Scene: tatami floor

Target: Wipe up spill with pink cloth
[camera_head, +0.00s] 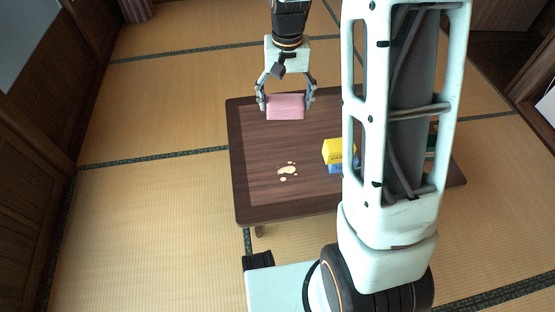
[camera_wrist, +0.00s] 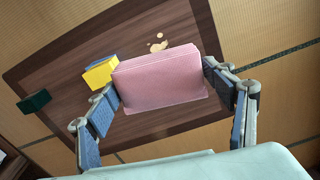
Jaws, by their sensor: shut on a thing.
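The pink cloth (camera_head: 285,107) is a folded block held between the fingers of my gripper (camera_head: 286,100). The gripper is shut on it above the far part of the low dark wooden table (camera_head: 262,190). In the wrist view the cloth (camera_wrist: 160,82) fills the space between both blue-padded fingers of the gripper (camera_wrist: 162,88). The spill (camera_head: 287,170) is a set of pale cream blotches on the left half of the tabletop, nearer than the cloth in the head view. It also shows beyond the cloth in the wrist view (camera_wrist: 158,43). The cloth is apart from the spill.
A yellow and blue sponge-like block (camera_head: 338,152) stands on the table right of the spill, partly hidden by my arm. A dark green block (camera_wrist: 34,101) shows near the table's edge in the wrist view. Tatami floor surrounds the table. The tabletop around the spill is clear.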

